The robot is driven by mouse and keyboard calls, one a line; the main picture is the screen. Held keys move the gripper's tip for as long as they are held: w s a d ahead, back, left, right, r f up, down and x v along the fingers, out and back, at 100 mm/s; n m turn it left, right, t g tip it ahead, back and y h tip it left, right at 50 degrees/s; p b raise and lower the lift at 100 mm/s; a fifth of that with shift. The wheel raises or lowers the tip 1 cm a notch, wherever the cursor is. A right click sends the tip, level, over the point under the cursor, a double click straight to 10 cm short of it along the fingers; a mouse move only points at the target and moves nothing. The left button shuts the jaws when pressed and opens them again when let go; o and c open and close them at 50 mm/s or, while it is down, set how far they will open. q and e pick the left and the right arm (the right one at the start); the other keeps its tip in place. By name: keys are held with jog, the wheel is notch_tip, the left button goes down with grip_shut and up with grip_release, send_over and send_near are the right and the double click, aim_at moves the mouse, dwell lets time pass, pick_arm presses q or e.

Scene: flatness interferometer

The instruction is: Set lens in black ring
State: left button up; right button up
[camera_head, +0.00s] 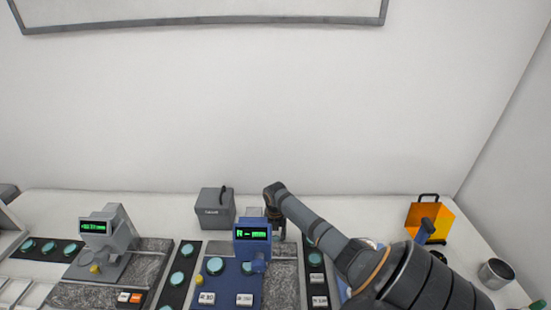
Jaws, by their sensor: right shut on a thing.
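My right arm comes in from the lower right, and its gripper (276,225) points down just right of the blue instrument (252,231) with a lit green display. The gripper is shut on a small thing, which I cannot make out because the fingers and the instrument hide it. Teal round lenses lie in dark strips, one in the strip left of the blue instrument (181,278) and one in the strip to its right (315,258). Another teal disc (215,265) sits on the blue base. I cannot make out the black ring. My left gripper is out of view.
A grey instrument (106,237) with a green display stands at left on a granite plate (146,270). A grey box (216,209) stands behind. Small labelled blocks (206,298) lie in front.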

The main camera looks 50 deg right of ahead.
jog(key=shift+f, duration=0.25)
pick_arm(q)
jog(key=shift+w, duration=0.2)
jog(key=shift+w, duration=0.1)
pick_arm(e)
jog(key=shift+f, duration=0.1)
jog(key=o, duration=1.1)
